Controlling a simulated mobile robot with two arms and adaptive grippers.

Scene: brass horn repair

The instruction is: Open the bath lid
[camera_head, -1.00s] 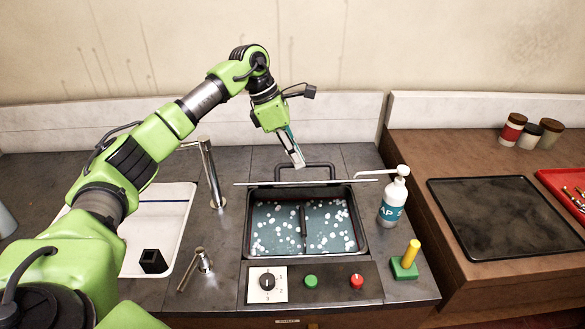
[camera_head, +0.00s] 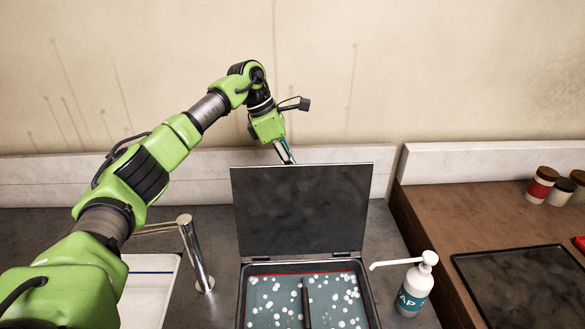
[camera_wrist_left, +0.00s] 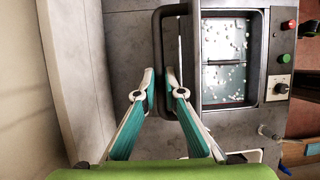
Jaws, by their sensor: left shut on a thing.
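The bath lid (camera_head: 300,212) is a dark flat panel, raised to about upright on hinges at the bath's back edge. Its underside faces me in the head view. The open bath (camera_head: 372,314) below holds blue-green liquid with white bubbles; it also shows in the left wrist view (camera_wrist_left: 262,60). My left gripper (camera_head: 286,152) reaches behind the lid's top edge, its fingertips hidden there. In the left wrist view my left gripper (camera_wrist_left: 160,80) is shut on the lid's black loop handle (camera_wrist_left: 158,40). My right gripper is out of view.
A white soap bottle (camera_head: 412,288) stands right of the bath. A faucet (camera_head: 196,255) and white sink (camera_head: 150,290) are on the left. Several jars (camera_head: 541,184) and a black tray (camera_head: 525,285) sit on the wooden counter. A pale wall ledge (camera_head: 60,182) runs behind.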

